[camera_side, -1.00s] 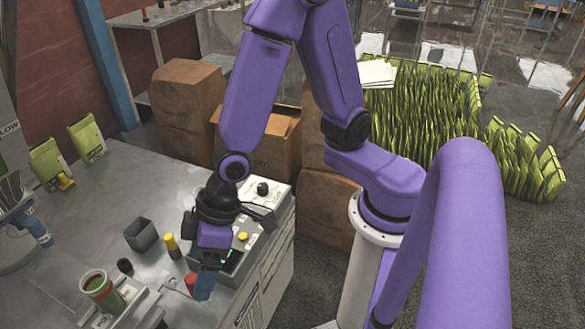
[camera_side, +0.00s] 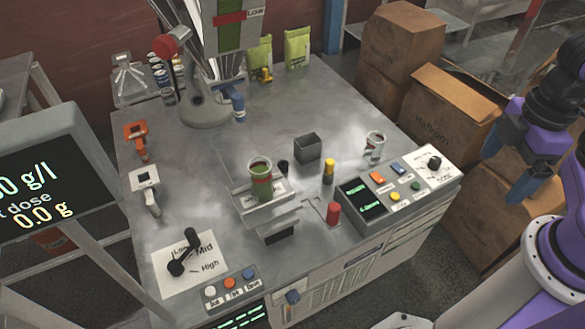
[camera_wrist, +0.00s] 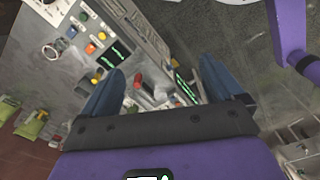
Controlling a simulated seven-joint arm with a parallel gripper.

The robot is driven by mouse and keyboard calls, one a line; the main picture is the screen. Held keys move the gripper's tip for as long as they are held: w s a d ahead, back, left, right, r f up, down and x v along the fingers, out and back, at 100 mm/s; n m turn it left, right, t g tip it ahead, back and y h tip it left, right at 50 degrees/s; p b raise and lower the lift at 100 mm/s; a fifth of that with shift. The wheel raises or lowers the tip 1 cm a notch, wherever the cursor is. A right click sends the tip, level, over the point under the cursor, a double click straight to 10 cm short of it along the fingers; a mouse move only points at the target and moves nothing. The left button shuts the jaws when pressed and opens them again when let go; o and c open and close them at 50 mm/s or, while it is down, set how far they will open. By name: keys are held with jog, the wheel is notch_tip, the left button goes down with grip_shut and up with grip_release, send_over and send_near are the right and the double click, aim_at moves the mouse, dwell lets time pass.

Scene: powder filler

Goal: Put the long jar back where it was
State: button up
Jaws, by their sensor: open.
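A tall jar (camera_side: 261,180) with green contents and a red band stands upright on a small metal platform (camera_side: 270,213) mid-bench. A clear jar (camera_side: 375,146) with something reddish at it stands behind the control panel; it seems to show in the wrist view (camera_wrist: 52,50) too. I cannot tell for certain which one is the long jar. My gripper (camera_side: 507,168) is off the right side of the bench, well apart from both jars. Its blue fingers are spread with nothing between them in the wrist view (camera_wrist: 165,80).
A control panel (camera_side: 400,190) with knob and buttons fills the bench's right edge. A grey open box (camera_side: 307,147), a yellow-black cylinder (camera_side: 328,170) and a red cylinder (camera_side: 333,213) stand near the platform. Cardboard boxes (camera_side: 450,115) stand beyond the bench.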

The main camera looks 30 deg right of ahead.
jog(key=w+a+f+n+t+h, duration=0.3)
jog(key=w+n+t, duration=0.25)
jog(key=w, duration=0.55)
jog(key=w+a+f+n+t+h, duration=0.35)
jog(key=w+n, duration=0.35)
jog(key=w, duration=0.3)
jog(key=n+t+y, duration=0.4)
jog(key=n+y, duration=0.5)
jog(key=n, duration=0.5)
send_near(267, 178)
jog(key=shift+m, duration=0.25)
jog(key=x, duration=0.5)
jog(key=d+x, duration=0.1)
jog(key=x, duration=0.2)
jog(key=shift+w+r, duration=0.1)
jog(key=shift+w+a+f, duration=0.3)
jog(key=shift+w, duration=0.25)
jog(key=shift+w+a+f, duration=0.25)
jog(key=shift+w+f, duration=0.05)
jog(key=shift+w, duration=0.2)
jog(key=shift+w+a+f, duration=0.3)
jog(key=shift+w+f, duration=0.05)
jog(key=shift+w, duration=0.2)
jog(key=shift+x, duration=0.75)
